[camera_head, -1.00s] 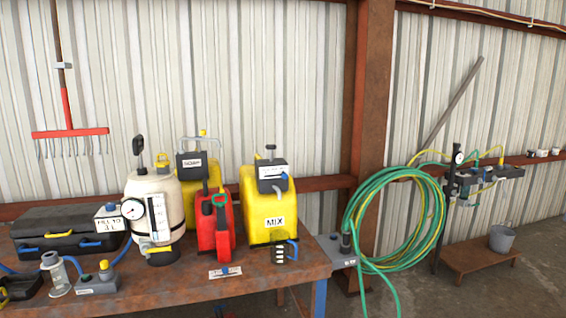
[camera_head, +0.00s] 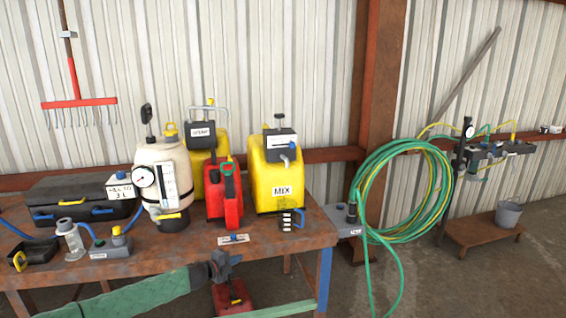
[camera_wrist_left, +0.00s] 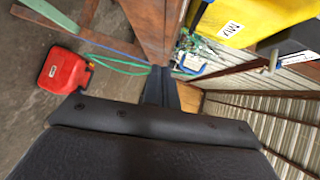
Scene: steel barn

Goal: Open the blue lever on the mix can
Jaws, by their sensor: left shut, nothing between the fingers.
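The yellow mix can (camera_head: 273,195) stands on the rusty bench, labelled MIX, with a black box (camera_head: 280,143) on top. A small blue part (camera_head: 293,146) shows at the right side of that box, with a grey spout below it. The lever's exact position is too small to tell. In the left wrist view the mix can (camera_wrist_left: 262,15) is at upper right. My left gripper (camera_head: 226,259) is shut and empty, low in front of the bench's front edge, apart from the can. It also shows in the left wrist view (camera_wrist_left: 160,78). My right gripper is not in view.
A black cup with a blue handle (camera_head: 291,219) stands before the can. A red can (camera_head: 224,195) and a white pressure tank (camera_head: 163,170) are to its left. The bench front edge (camera_head: 130,265) lies between gripper and can. A red can (camera_wrist_left: 64,70) sits below.

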